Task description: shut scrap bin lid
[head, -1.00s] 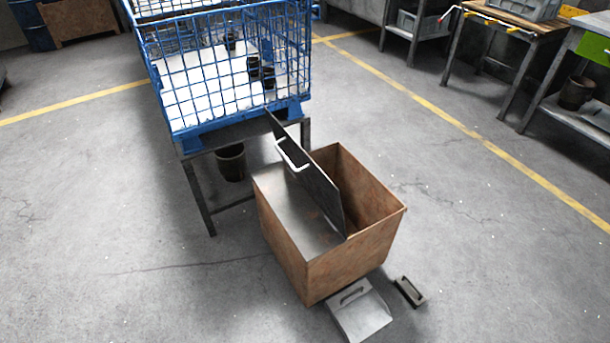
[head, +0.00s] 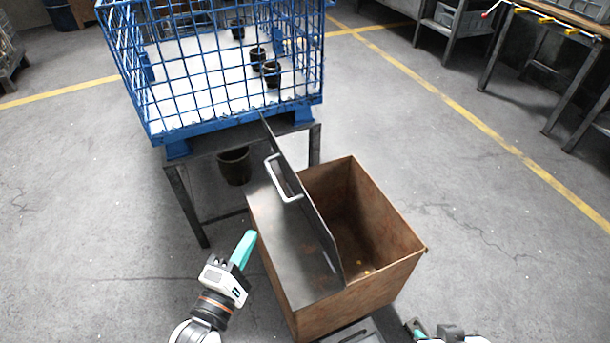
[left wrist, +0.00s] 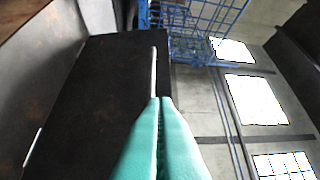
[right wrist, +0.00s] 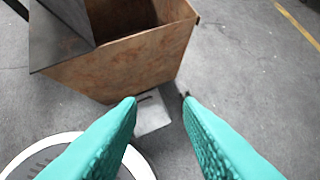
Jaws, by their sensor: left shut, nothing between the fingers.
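The scrap bin (head: 350,300) is a rusty brown box on the floor. A flat steel cover (head: 285,255) spans its left part, and the right part is open. The dark lid (head: 315,232) stands up, tilted, between the two, with a white handle (head: 283,180) on its left face. My left gripper (head: 246,246) is shut and empty, just left of the bin. In the left wrist view its fingers (left wrist: 161,100) point toward a dark panel that looks like the lid. My right gripper (right wrist: 160,98) is open and empty, in front of the bin; the head view cuts it off.
A blue wire cage (head: 220,75) with several dark cups stands on a metal table behind the bin. A dark bucket (head: 234,166) sits under that table. A dustpan (right wrist: 152,115) lies on the floor by the bin's front. The floor to the right is open.

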